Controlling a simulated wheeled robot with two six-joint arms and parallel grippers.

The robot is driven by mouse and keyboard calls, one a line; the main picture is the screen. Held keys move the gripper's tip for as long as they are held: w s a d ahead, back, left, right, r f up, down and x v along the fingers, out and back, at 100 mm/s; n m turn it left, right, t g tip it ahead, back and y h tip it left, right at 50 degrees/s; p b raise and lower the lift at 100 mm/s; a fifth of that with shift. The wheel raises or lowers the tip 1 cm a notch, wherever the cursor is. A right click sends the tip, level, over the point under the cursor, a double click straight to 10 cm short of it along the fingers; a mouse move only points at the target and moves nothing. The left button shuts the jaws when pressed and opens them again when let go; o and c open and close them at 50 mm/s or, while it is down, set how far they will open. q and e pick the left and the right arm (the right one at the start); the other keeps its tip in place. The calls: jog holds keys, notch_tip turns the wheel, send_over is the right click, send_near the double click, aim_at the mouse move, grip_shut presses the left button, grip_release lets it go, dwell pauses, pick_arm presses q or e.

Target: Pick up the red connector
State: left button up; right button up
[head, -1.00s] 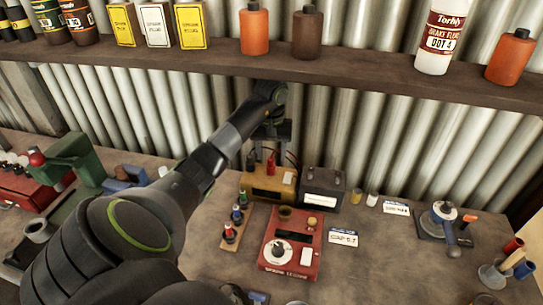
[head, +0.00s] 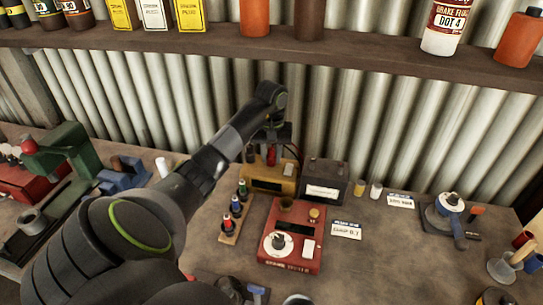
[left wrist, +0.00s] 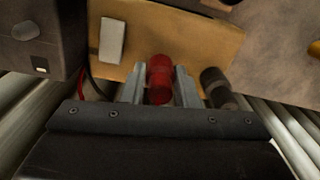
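The red connector (head: 271,157) stands on the top of the yellow box (head: 262,182) at the back of the bench. My left gripper (head: 273,147) points down over it, with a finger on each side. In the left wrist view the red connector (left wrist: 160,77) is between the two fingertips (left wrist: 160,90), very close to both. Whether the fingers press on it cannot be told. A black connector (left wrist: 216,88) is beside the right-hand finger, apart from it. My right gripper is not in view.
A dark grey box (head: 325,181) stands right of the yellow box. A red device with a dial (head: 291,238) is in front, and a rack of small connectors (head: 236,215) is left of it. A shelf (head: 330,55) and corrugated wall are behind. Bench space at right is partly clear.

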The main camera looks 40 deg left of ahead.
aim_at(271, 150)
pick_arm(q)
jog(key=c, duration=0.3)
jog(key=shift+r, duration=0.15)
jog(key=shift+r, duration=0.3)
notch_tip(271, 150, up, 3)
jog(key=p, duration=0.3)
jog(key=shift+s+r, duration=0.1)
jog(key=shift+s, duration=0.05)
jog(key=s+d+p, duration=0.3)
jog(key=s+d, duration=0.1)
jog(key=s, duration=0.3)
jog(key=s+d+p, duration=0.4)
jog(key=s, duration=0.4)
jog(key=shift+s+d+f+p, duration=0.25)
jog(key=shift+d+f+p, duration=0.05)
jog(key=shift+d, duration=0.05)
